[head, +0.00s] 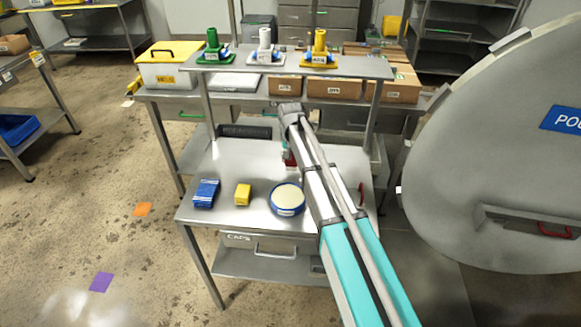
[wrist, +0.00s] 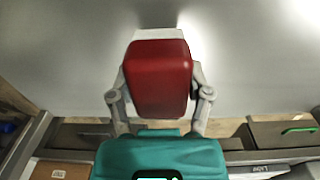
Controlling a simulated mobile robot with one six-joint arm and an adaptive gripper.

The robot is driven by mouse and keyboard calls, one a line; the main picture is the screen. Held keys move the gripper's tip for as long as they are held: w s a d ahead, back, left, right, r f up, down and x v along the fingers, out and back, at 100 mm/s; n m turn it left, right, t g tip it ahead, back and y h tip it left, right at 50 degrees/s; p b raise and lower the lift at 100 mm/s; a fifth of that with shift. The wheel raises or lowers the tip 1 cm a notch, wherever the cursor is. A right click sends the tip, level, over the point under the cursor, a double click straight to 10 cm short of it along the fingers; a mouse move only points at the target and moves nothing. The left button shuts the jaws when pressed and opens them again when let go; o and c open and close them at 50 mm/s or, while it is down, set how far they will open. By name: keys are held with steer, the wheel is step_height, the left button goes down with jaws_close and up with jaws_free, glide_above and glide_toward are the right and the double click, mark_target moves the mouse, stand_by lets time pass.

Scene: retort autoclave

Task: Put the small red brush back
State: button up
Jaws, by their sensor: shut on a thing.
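The small red brush (wrist: 158,75) fills the middle of the wrist view. It is a red block with a pale part showing past its top edge. My gripper (wrist: 159,88) is shut on it, with one grey finger on each side. In the head view only a sliver of red (head: 290,158) shows beside my arm, over the back part of the steel table (head: 235,165). My arm hides most of the brush and the fingers there. I cannot tell whether the brush touches the table.
On the table are a blue pack (head: 206,193), a yellow block (head: 243,194) and a round blue-rimmed tin (head: 287,198). A raised shelf (head: 345,66) behind holds green, white and yellow fittings. A large round door (head: 480,150) stands at the right.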

mark_target(291, 165)
steer(key=shift+w+a+f+b, duration=0.2)
steer(key=shift+w+f+b, duration=0.3)
steer(key=shift+f+b, duration=0.25)
steer(key=shift+s+f+b, duration=0.15)
steer(key=shift+f+b, duration=1.15)
steer(key=shift+f, duration=0.15)
steer(key=o, duration=1.2)
step_height(291, 165, up, 12)
steer(key=p, duration=1.2)
steer(key=shift+a+r, duration=0.1)
steer(key=shift+r, duration=0.1)
